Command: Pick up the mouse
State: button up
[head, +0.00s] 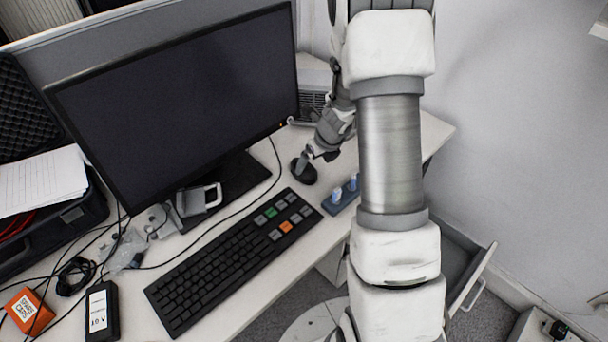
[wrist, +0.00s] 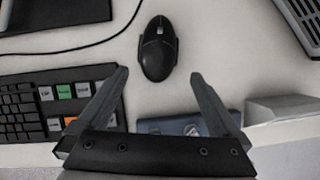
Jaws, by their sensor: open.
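The black mouse (head: 304,171) lies on the white desk, right of the keyboard and in front of the monitor. In the wrist view the mouse (wrist: 158,50) is whole and clear, with a scroll wheel at its upper end. My gripper (head: 318,156) is right by the mouse in the head view and covers part of it. In the wrist view my gripper (wrist: 158,75) is open, its two fingers spread wide, with the mouse ahead of the gap between the fingertips. Nothing is held. I cannot tell the exact height of the fingers above the desk.
The black keyboard (head: 230,262) lies left of the mouse. The large monitor (head: 180,95) stands behind. A cable (head: 278,160) runs along the desk. An open drawer (head: 470,270) sticks out below.

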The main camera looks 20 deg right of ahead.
aim_at(309, 171)
jog(key=shift+b+x, duration=1.1)
jog(key=shift+x, duration=1.95)
jog(key=shift+s+a, duration=0.15)
jog(key=c, duration=1.4)
jog(key=shift+o, duration=0.2)
jog(key=shift+r, duration=0.1)
